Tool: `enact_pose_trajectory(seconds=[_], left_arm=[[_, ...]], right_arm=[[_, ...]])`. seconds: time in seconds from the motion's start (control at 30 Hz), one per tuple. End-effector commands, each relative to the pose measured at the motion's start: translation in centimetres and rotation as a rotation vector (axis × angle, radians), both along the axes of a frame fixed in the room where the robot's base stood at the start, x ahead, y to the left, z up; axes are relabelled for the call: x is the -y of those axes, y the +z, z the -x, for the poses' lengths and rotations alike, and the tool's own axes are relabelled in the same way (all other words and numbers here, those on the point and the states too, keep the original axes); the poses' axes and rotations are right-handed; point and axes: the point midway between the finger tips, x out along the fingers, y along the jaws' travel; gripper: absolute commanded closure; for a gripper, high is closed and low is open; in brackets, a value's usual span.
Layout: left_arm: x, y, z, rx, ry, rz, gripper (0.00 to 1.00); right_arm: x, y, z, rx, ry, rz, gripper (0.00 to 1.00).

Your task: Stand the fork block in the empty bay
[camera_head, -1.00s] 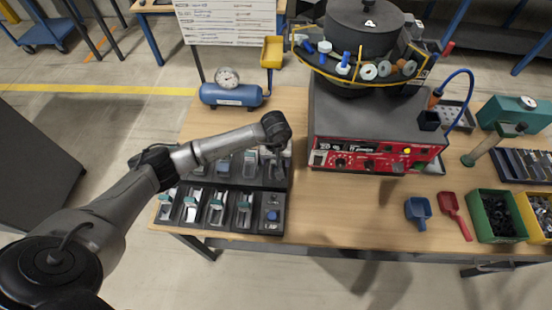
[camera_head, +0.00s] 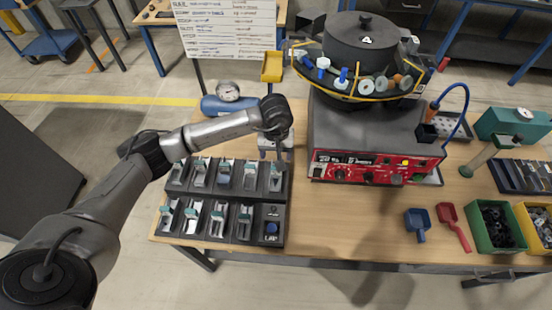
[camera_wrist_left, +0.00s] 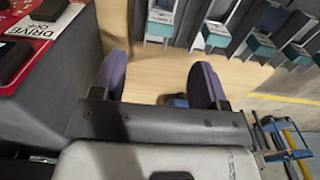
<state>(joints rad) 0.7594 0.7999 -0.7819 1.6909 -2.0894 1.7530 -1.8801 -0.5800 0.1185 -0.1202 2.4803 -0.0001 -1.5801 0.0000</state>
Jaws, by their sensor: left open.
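A dark rack (camera_head: 208,206) stands on the table's left part, with two rows of bays. Most bays hold grey pieces with teal tops (camera_head: 191,215). I cannot tell which piece is the fork block, or which bay is empty. My left gripper (camera_head: 272,153) is just behind the rack's back right corner, over the wood. In the left wrist view its two purple fingers (camera_wrist_left: 160,82) are apart with nothing held between them. Several rack bays (camera_wrist_left: 212,35) show beyond the fingers there. My right gripper is out of view.
The red feeder base (camera_head: 370,168) with its black bowl (camera_head: 362,45) stands right of the gripper. A blue air tank (camera_head: 226,105) is behind the rack. Blue and red scoops (camera_head: 417,222) and part bins (camera_head: 495,226) are at right. Wood between rack and scoops is clear.

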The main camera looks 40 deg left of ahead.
Motion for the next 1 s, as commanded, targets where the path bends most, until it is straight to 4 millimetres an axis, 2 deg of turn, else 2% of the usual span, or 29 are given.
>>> enact_pose_trajectory(seconds=[0.1,0.33,0.37,0.47,0.57,0.63,0.7,0.8,0.9,1.0], left_arm=[[0.0,0.9,0.0,0.001,0.000,-0.001,0.32],[0.2,1.3,0.1,0.000,0.001,0.009,0.32],[0.6,1.2,0.1,0.003,0.002,0.023,0.32],[3.4,0.3,0.5,0.019,0.018,0.136,0.32],[8.9,-0.6,1.4,0.033,0.079,0.377,0.32],[13.7,-0.4,2.6,0.019,0.165,0.611,0.32],[18.1,0.8,3.8,-0.026,0.288,0.869,0.32],[22.6,3.9,5.2,-0.143,0.510,1.229,0.32],[24.6,7.4,5.9,-0.319,0.779,1.562,0.32],[24.1,10.1,5.9,-0.546,1.087,1.856,0.32]], right_arm=[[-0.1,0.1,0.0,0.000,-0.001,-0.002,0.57],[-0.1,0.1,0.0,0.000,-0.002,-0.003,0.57],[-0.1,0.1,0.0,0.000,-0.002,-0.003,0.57],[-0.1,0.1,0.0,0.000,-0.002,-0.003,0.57],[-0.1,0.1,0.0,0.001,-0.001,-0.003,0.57],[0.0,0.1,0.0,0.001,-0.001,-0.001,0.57],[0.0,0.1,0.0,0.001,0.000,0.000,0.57],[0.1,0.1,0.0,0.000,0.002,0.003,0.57],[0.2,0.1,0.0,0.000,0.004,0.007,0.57],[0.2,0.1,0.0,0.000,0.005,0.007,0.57]])
